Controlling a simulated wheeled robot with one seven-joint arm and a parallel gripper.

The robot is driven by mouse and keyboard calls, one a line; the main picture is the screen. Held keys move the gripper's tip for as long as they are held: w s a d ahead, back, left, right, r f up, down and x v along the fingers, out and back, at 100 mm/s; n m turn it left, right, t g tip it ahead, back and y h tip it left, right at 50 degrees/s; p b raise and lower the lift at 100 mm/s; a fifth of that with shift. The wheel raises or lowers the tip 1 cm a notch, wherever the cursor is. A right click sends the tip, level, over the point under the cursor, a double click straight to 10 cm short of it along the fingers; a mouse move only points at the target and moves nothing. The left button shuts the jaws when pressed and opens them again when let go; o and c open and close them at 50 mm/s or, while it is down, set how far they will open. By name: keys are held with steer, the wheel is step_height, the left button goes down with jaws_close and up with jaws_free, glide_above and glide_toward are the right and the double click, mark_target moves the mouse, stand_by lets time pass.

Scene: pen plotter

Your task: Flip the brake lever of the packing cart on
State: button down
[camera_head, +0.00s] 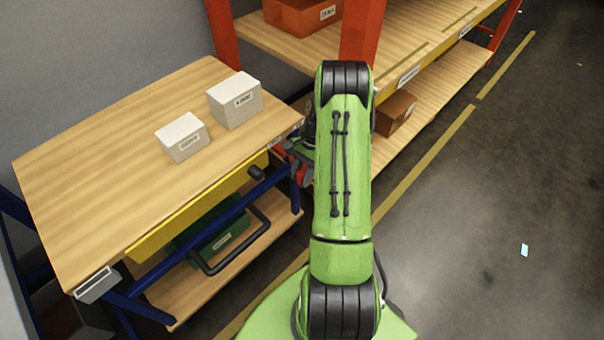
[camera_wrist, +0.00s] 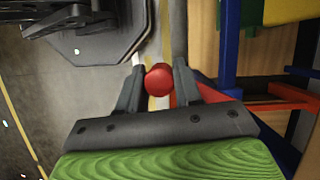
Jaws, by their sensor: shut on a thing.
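The packing cart (camera_head: 110,170) has a wooden top, a blue frame and a yellow drawer front. It stands at the left in the head view. In the wrist view a round red knob (camera_wrist: 159,79), which looks like the end of the brake lever, sits between the two fingers of my gripper (camera_wrist: 158,82). The fingers are closed on it from both sides. In the head view my gripper (camera_head: 297,160) is at the cart's right corner, partly hidden behind my green arm.
Two white boxes (camera_head: 235,100) (camera_head: 182,137) stand on the cart top. A green bin (camera_head: 215,245) is on the lower shelf behind a black handle (camera_head: 255,232). A wooden shelf rack (camera_head: 420,45) with red posts stands behind. The floor (camera_head: 480,210) at right is open.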

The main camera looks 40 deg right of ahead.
steer(key=shift+d, duration=0.1)
steer(key=d+n+g+h, duration=0.2)
steer(key=d+n+g, duration=0.1)
steer(key=d+n, duration=0.6)
steer(key=shift+w+n+p, duration=0.25)
steer(key=shift+n+p, duration=0.05)
steer(key=shift+n, duration=0.9)
steer(key=shift+d+r, duration=0.1)
steer(key=c, duration=0.8)
jaws_free()
